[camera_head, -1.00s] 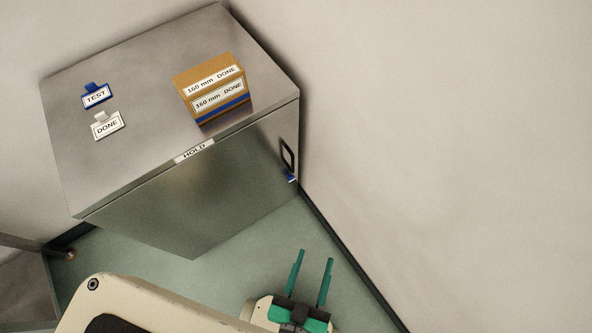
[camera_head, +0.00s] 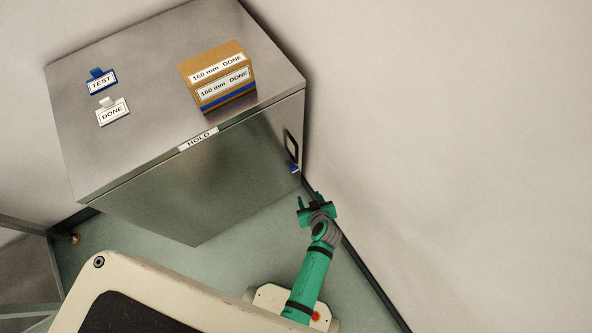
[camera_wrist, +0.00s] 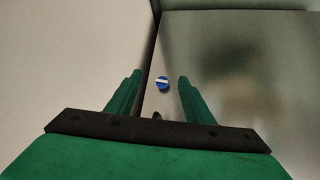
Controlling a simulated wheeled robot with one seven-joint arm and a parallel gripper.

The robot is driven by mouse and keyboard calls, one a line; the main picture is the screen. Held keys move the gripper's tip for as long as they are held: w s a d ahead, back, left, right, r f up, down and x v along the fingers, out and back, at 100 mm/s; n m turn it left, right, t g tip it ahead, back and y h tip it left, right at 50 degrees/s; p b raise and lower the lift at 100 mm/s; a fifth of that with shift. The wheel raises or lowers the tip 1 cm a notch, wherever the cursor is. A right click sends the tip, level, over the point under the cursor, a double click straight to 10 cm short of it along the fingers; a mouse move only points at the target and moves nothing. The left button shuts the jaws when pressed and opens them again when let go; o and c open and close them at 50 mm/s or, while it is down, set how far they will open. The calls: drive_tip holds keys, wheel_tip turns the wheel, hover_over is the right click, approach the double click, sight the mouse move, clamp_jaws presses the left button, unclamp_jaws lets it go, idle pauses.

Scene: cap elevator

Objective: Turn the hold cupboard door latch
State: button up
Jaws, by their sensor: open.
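The hold cupboard (camera_head: 200,185) is a steel cabinet with a HOLD label (camera_head: 198,139) on its front top edge. The door latch (camera_head: 294,168) is a small blue piece low on the right edge of the door, below a dark handle frame (camera_head: 291,146). In the wrist view the latch (camera_wrist: 162,83) is a blue disc with a white bar. My gripper (camera_head: 308,197) is open and empty, below the latch and apart from it in the head view. In the wrist view the latch appears between the tips of my gripper (camera_wrist: 159,77), farther off.
On the cupboard top are a brown box (camera_head: 218,76) marked 160 mm DONE, a blue TEST tag (camera_head: 101,82) and a white DONE tag (camera_head: 112,112). A pale wall (camera_head: 450,130) stands close on the right. Green floor (camera_head: 225,265) is free before the door.

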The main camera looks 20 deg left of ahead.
sight(295, 170)
drive_tip(key=w+a+n+g+y, duration=0.2)
drive_tip(key=w+a+n, duration=0.15)
drive_tip(key=w, duration=0.45)
drive_tip(key=shift+m, duration=0.25)
drive_tip(key=x, duration=0.7)
drive_tip(key=a+x, duration=0.1)
drive_tip(key=x, duration=0.2)
drive_tip(key=shift+r, duration=0.25)
